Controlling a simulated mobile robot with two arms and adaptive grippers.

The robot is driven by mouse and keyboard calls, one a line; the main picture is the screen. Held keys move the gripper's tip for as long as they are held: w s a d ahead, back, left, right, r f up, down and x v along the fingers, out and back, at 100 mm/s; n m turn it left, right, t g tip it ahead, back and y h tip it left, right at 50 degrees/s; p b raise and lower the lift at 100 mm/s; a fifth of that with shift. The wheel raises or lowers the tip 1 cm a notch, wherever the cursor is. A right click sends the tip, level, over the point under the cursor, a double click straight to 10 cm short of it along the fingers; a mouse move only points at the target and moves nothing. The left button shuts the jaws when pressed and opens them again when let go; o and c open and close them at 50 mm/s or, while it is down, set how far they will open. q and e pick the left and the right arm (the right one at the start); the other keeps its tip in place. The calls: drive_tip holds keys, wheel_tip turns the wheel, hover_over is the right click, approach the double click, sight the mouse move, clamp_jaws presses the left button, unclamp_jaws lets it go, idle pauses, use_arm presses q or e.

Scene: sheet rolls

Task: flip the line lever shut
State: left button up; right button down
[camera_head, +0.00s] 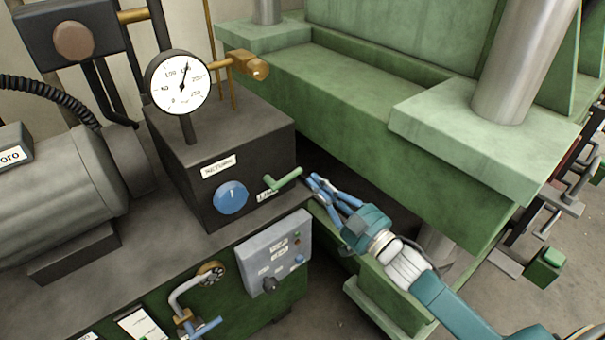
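A green lever (284,180) sticks out from the front right corner of a dark block (230,150), beside a small white label that is too small to read surely. The lever slants up to the right. My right gripper (312,184) is just right of the lever's free end, with its blue fingers pointing left towards it. The fingers look parted and nothing shows between them. A small gap seems to lie between fingertips and lever; touch cannot be told surely. My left gripper is out of view.
The block carries a blue knob (231,197) and a round gauge (178,83). A grey control box (273,256) and a blue-handled valve (204,327) are below. The green press frame (400,130) stands close behind my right gripper. A grey motor (50,190) is at left.

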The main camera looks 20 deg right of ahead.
drive_tip(key=p+x, duration=0.1)
drive_tip(key=x, duration=0.9)
drive_tip(key=shift+s+r, duration=0.15)
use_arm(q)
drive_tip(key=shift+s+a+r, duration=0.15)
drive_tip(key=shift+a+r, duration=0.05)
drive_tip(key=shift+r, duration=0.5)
use_arm(e)
drive_tip(key=shift+s+d+f, duration=0.1)
drive_tip(key=shift+d+f, duration=0.05)
drive_tip(key=shift+f, duration=0.55)
drive_tip(key=shift+s+d+f, duration=0.1)
drive_tip(key=shift+f, duration=0.6)
drive_tip(key=shift+s+d+f, duration=0.1)
drive_tip(key=shift+d+f, duration=0.05)
drive_tip(key=shift+f, duration=0.55)
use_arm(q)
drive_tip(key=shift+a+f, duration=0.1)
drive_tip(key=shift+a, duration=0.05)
use_arm(e)
drive_tip(key=f+m, duration=0.2)
drive_tip(key=shift+d+m, duration=0.3)
